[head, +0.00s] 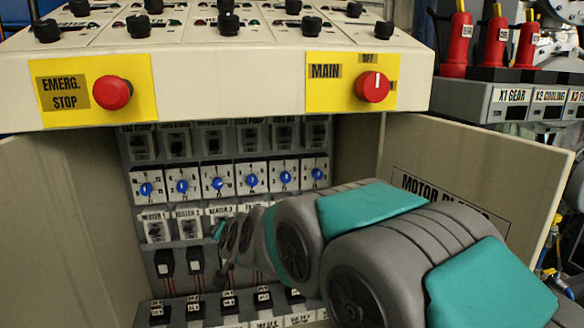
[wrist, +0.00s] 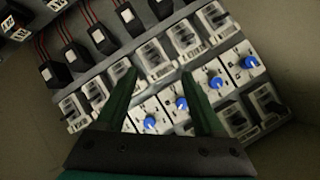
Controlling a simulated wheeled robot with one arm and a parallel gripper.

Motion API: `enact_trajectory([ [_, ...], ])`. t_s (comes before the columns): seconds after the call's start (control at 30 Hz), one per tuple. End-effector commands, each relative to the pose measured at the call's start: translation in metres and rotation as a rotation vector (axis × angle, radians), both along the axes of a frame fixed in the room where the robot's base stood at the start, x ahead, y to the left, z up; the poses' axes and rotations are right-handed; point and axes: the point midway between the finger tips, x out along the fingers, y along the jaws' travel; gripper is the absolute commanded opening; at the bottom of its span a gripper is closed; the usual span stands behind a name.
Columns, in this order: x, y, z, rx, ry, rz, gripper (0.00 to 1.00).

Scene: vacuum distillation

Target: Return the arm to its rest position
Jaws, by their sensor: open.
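My arm reaches from the lower right of the head view into an open control cabinet (head: 70,215). My gripper (wrist: 160,78) shows in the wrist view with two green fingers spread apart and nothing between them. The fingers point at the cabinet's inner panel, over a row of white breakers (wrist: 152,60) and a row of blue dials (wrist: 182,104). In the head view the gripper is mostly hidden behind my own wrist, near the labelled heater switches (head: 188,226). I cannot tell whether the fingertips touch the panel.
Open cabinet doors stand on both sides; the right door (head: 480,170) is close beside my arm. The console overhangs above, with an emergency stop button (head: 112,93) and a red main switch (head: 372,87). Red-handled levers (head: 497,40) stand at the upper right. Black relays (head: 164,262) sit low inside.

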Motion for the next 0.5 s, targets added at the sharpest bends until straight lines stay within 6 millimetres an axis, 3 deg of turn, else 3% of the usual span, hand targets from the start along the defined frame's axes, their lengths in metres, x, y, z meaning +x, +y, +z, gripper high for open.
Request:
enact_trajectory([
  [0.03,-0.015,-0.024,-0.004,-0.044,0.045,0.019,0.70],
  [0.27,-0.117,-0.125,-0.051,-0.277,0.320,0.132,0.70],
  [0.5,-0.247,-0.224,-0.087,-0.460,0.628,0.213,0.70],
])
